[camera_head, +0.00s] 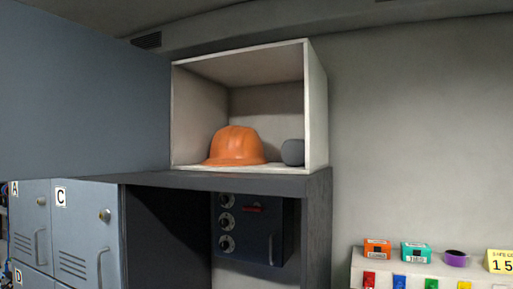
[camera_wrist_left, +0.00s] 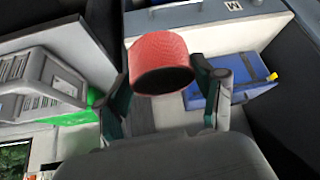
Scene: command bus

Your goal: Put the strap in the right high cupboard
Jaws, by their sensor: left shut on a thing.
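The strap (camera_wrist_left: 158,50) is a red textured roll with a dark end, seen in the left wrist view. My left gripper (camera_wrist_left: 162,72) is shut on it, with one finger on each side. Neither gripper shows in the head view. The high cupboard (camera_head: 316,110) is a pale open-fronted box on top of a dark cabinet. A large grey-blue panel (camera_head: 80,95), seemingly its open door, fills the upper left. Inside the cupboard an orange hard hat (camera_head: 237,146) sits left of centre and a dark grey rounded object (camera_head: 293,152) sits at the right wall.
Below are grey lockers (camera_head: 85,230) and a dark panel with dials (camera_head: 265,232). A pale shelf at right holds small boxes (camera_head: 415,252) and a purple roll (camera_head: 455,258). The wrist view shows a blue box (camera_wrist_left: 235,85) and a grey case (camera_wrist_left: 40,80).

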